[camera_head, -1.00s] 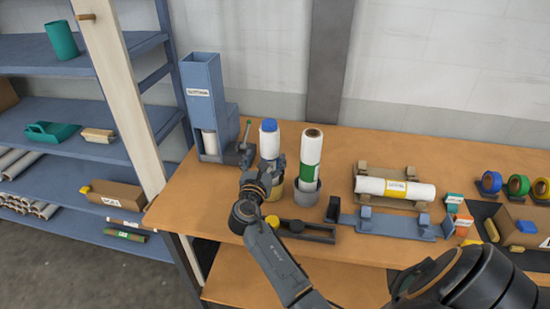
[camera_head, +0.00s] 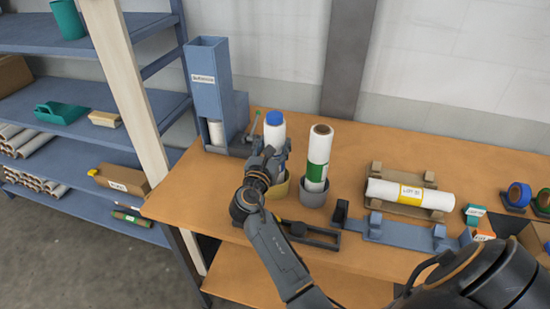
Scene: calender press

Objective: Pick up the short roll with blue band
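The short white roll with the blue band (camera_head: 274,119) stands upright at the middle left of the bench, blue at its top. Its lower part is hidden behind my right gripper (camera_head: 274,160). My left gripper is out of view.
A taller white roll with a green band (camera_head: 318,165) stands in a grey cup (camera_head: 312,194) close to the right. A blue dispenser (camera_head: 210,95) stands left. A yellow-banded roll (camera_head: 408,194) lies on a cradle. Blue shelves (camera_head: 62,118) stand at the far left.

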